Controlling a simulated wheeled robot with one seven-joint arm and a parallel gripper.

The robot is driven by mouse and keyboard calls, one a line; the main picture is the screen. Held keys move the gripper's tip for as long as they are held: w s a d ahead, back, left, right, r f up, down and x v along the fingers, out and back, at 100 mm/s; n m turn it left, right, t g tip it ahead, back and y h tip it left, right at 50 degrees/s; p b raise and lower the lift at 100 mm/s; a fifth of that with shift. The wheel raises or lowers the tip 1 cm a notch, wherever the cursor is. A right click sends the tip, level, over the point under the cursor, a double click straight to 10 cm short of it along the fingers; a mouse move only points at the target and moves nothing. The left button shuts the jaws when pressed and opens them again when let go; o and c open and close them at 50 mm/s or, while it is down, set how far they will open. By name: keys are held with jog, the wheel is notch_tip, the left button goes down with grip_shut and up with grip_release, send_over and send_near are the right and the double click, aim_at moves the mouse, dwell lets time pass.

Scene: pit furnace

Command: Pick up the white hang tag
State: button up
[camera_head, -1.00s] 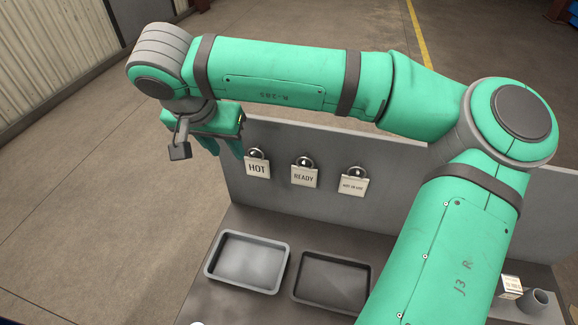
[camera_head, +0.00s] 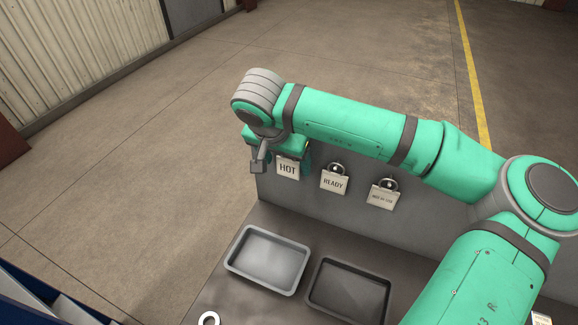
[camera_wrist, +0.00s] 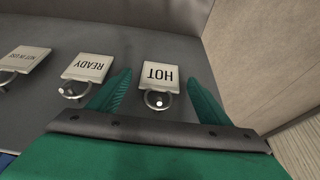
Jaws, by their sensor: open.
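Three white square hang tags hang from round pegs on an upright grey panel (camera_head: 325,215). They read HOT (camera_head: 288,169), READY (camera_head: 334,184) and, in small print, apparently NOT IN USE (camera_head: 382,197). My gripper (camera_wrist: 158,77) is open and empty at the HOT tag. In the wrist view its two green fingers lie either side of the HOT tag (camera_wrist: 160,75), with the READY tag (camera_wrist: 88,67) and the third tag (camera_wrist: 22,58) to the left. I cannot tell how far the fingers are from the panel. In the head view my gripper (camera_head: 283,150) covers the HOT tag's top.
A light grey tray (camera_head: 237,265) and a dark tray (camera_head: 318,296) sit on the bench below the panel. A white ring (camera_head: 208,319) shows at the lower edge. My arm hides the bench's right part. Open floor lies beyond the panel.

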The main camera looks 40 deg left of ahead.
jog(key=shift+x, duration=0.8)
jog(key=c, duration=1.1)
jog(key=shift+r, duration=0.4)
jog(key=s+d, duration=0.1)
jog(key=s, duration=0.4)
jog(key=s+d, duration=0.1)
jog(key=s, duration=0.5)
jog(key=s+d, duration=0.2)
jog(key=s, duration=0.4)
jog(key=shift+s+r, duration=0.25)
jog(key=shift+r, duration=0.1)
